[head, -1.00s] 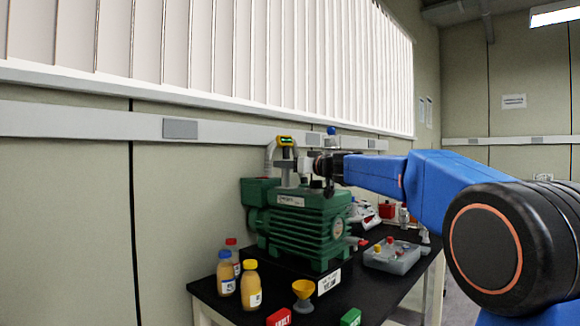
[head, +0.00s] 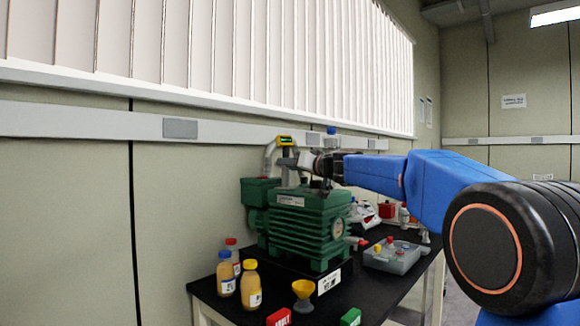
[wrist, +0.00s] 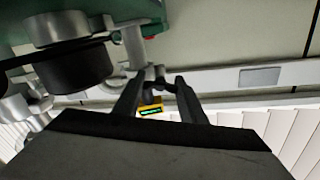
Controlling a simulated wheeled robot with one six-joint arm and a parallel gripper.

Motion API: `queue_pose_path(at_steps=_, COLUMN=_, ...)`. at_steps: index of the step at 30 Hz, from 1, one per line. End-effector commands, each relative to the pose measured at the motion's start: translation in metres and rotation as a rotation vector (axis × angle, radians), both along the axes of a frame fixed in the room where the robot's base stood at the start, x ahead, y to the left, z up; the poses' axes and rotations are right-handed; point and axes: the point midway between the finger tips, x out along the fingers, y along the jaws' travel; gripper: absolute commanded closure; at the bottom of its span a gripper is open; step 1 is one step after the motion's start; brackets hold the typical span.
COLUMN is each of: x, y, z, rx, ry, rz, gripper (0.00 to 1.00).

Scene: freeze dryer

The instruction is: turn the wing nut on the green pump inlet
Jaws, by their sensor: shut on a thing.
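The green pump (head: 305,228) stands on the black bench top, with its grey inlet pipe (head: 268,160) rising behind its top. My gripper (head: 290,162) reaches in from the right at the inlet, just above the pump. In the wrist view the two dark fingers of my gripper (wrist: 157,84) are closed in on the small grey wing nut (wrist: 155,73) at the inlet clamp. The fingers hide part of the nut. In the head view my gripper hides the nut. A yellow gauge with a green display (head: 285,141) sits on top of the inlet.
A grey box with coloured knobs (head: 394,256) lies right of the pump. The wall rail (head: 80,120) runs close behind the inlet.

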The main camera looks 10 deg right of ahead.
Motion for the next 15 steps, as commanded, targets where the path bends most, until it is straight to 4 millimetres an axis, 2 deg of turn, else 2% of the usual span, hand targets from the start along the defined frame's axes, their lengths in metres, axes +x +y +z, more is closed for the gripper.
queue_pose_path(at_steps=3, x=0.0, y=-0.0003, z=0.0, rx=-0.001, ry=0.0, rz=-0.001, gripper=0.85)
queue_pose_path(at_steps=4, x=0.0001, y=-0.0004, z=0.0001, rx=-0.001, ry=0.0, rz=-0.001, gripper=0.6)
queue_pose_path(at_steps=6, x=0.0, y=-0.0003, z=0.0, rx=-0.001, ry=0.0, rz=-0.001, gripper=0.44)
queue_pose_path(at_steps=15, x=-0.0006, y=-0.0005, z=0.0002, rx=-0.001, ry=0.0, rz=0.0, gripper=0.44)
